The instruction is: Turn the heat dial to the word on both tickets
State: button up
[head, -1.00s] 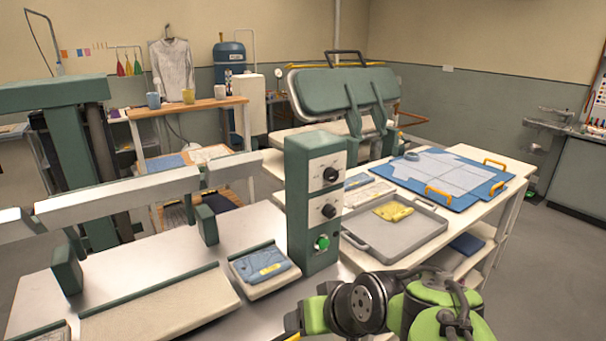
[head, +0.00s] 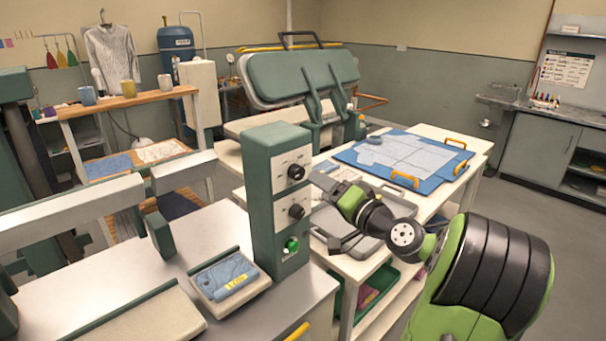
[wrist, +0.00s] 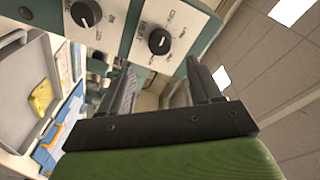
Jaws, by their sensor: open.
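A green control box (head: 275,200) carries an upper dial (head: 296,172) and a lower dial (head: 296,211), both black with a white pointer line. The wrist view shows the upper dial (wrist: 160,41) and lower dial (wrist: 86,13) turned sideways. No second ticket is clear. My gripper (wrist: 160,80) is open and empty, apart from the dials. In the head view it is right of the box, its fingers hard to make out.
A green button (head: 291,244) is below the dials. A grey tray (wrist: 15,75) with yellow cloth (wrist: 40,97) and a blue board (head: 365,178) with orange handles lie on the white table. A green press (head: 300,80) stands behind. White press bars (head: 70,215) stand at left.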

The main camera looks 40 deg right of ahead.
aim_at(301, 174)
jog(key=w, duration=0.7)
jog(key=shift+w+d+p, duration=0.25)
jog(key=shift+d+p, duration=0.05)
jog(key=shift+p, duration=0.1)
jog(key=shift+c, duration=0.2)
jog(key=c, duration=1)
